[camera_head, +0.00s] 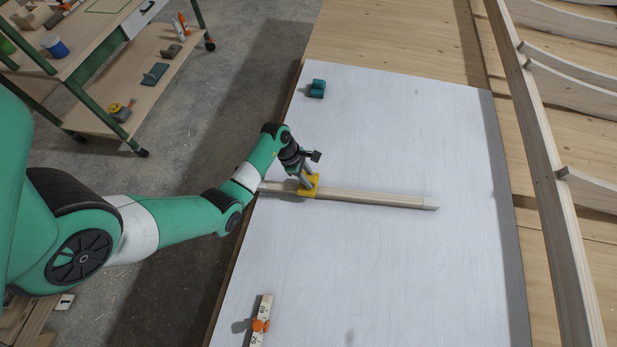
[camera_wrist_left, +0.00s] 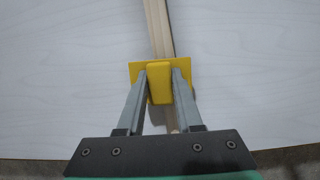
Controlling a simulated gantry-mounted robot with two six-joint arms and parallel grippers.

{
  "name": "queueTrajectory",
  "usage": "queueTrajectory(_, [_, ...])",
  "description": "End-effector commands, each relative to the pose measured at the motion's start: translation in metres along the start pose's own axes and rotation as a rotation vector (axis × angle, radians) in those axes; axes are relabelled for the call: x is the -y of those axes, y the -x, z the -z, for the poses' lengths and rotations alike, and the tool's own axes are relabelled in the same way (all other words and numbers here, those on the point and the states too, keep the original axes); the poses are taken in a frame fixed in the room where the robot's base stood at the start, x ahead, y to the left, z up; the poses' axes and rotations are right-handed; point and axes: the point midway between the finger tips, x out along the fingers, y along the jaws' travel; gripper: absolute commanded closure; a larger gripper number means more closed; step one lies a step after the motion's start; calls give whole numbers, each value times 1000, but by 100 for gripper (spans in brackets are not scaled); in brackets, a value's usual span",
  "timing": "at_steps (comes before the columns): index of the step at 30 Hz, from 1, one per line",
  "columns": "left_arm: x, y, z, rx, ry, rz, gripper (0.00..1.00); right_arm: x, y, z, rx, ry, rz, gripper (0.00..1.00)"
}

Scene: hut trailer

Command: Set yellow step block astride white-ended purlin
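The yellow step block (camera_head: 312,181) is at the left part of the purlin (camera_head: 370,198), a long pale wooden bar lying across the white board, with a whitish right end. My left gripper (camera_head: 306,180) comes down onto the block. In the left wrist view, the gripper's two fingers (camera_wrist_left: 160,76) lie against both sides of the block's raised middle (camera_wrist_left: 159,88), and its wider yellow plate shows around them. The purlin (camera_wrist_left: 156,28) runs in line under the block and shows again below it. I cannot tell whether the block rests fully on the purlin. My right gripper is not in view.
The white board (camera_head: 410,130) is mostly clear. A small teal item (camera_head: 317,88) lies at its far left. A marked wooden strip with an orange piece (camera_head: 260,325) lies near the front left. A long wooden rail (camera_head: 545,165) runs along the right. A green-framed cart (camera_head: 140,85) stands beyond.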

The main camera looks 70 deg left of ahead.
Motion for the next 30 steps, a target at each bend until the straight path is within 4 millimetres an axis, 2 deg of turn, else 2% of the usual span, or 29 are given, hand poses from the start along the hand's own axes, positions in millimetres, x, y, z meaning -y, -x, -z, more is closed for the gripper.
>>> queueTrajectory(1, [0, 0, 0, 0, 0, 0, 59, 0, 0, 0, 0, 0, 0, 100])
queueTrajectory(5, [0, 0, 0, 0, 0, 0, 36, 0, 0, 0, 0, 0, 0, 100])
queueTrajectory(13, [0, 1, 0, 0, 0, 0, 36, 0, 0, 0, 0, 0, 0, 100])
queueTrajectory(16, [0, 7, -2, 0, 0, 0, 36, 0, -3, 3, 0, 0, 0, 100])
queueTrajectory(20, [-1, 31, -3, 1, 0, -3, 36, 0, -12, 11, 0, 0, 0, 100])
queueTrajectory(27, [-1, 91, -3, 2, 0, -3, 36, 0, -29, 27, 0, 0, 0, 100])
queueTrajectory(30, [-1, 109, -2, 2, 0, -3, 36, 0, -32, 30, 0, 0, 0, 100])
